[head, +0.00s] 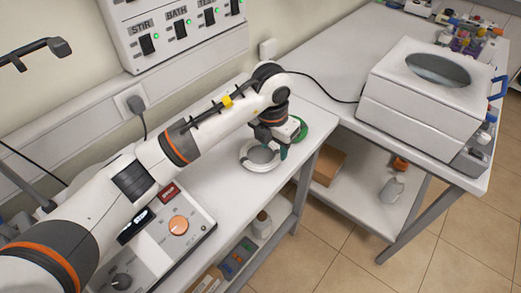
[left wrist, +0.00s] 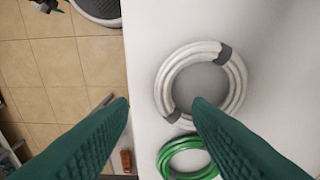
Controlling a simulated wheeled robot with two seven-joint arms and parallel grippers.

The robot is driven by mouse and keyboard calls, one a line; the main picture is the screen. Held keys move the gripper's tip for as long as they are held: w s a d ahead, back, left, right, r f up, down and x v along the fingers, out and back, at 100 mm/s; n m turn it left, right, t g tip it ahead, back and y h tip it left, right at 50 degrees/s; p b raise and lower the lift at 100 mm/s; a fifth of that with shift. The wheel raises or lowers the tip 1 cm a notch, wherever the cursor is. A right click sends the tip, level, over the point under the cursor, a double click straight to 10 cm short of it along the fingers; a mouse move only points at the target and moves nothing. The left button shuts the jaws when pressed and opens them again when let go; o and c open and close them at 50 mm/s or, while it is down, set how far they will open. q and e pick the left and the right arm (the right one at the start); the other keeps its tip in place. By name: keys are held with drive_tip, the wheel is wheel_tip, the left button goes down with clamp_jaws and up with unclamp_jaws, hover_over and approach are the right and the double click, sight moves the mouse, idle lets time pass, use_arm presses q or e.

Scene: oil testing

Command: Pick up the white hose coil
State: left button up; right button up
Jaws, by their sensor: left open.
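The white hose coil (head: 258,168) lies flat on the white bench in the head view, partly covered by my left gripper. In the left wrist view the coil (left wrist: 238,86) is a white ring with two grey bands, right of centre. My left gripper (head: 283,152) points down above the coil's right side. My right gripper is not in view.
A green hose coil (head: 303,130) lies beside the white one, close to the bench's end. A control box with an orange knob (head: 179,225) stands left on the bench. A white bath unit (head: 420,112) stands on the right bench. A switch panel (head: 175,35) hangs on the wall.

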sight(274, 160)
use_arm(q)
drive_tip(key=shift+w+f, duration=0.15)
drive_tip(key=shift+f, duration=0.25)
wheel_tip(274, 160, down, 3)
drive_tip(key=shift+w+r+p, duration=0.1)
drive_tip(key=shift+p, duration=0.8)
wheel_tip(274, 160, down, 2)
drive_tip(key=shift+w, duration=0.15)
drive_tip(key=shift+f, duration=0.2)
drive_tip(key=shift+w, duration=0.1)
clamp_jaws()
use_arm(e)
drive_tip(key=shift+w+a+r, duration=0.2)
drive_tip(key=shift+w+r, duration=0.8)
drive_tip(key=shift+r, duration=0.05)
